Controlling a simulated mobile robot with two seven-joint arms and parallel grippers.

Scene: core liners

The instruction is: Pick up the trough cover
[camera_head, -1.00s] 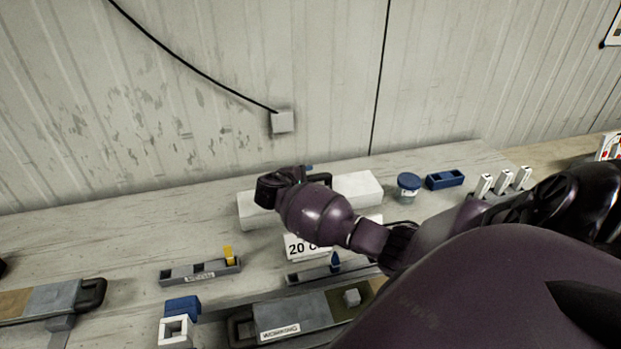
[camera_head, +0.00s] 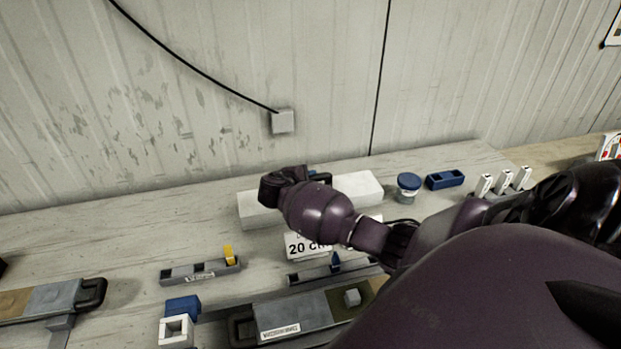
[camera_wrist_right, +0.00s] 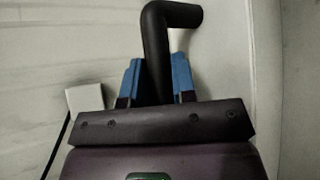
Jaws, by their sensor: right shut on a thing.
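The trough cover appears to be the long white piece (camera_head: 358,187) at the back of the bench in the head view, partly hidden behind my right arm. A black handle (camera_head: 322,178) shows above it. My right gripper (camera_head: 312,174) is at this handle, mostly hidden by its own wrist. In the right wrist view, the blue fingers of my right gripper (camera_wrist_right: 157,78) are shut around the bent black handle (camera_wrist_right: 157,45). Whether the cover is raised off what lies below cannot be told. My left gripper is not in view.
A blue-lidded pot (camera_head: 408,184) and a blue block (camera_head: 445,179) stand to the right. White uprights (camera_head: 503,181) stand beyond. A sign (camera_head: 304,247), small racks (camera_head: 200,271) and a grey tray (camera_head: 290,318) lie in front. The wall is close behind.

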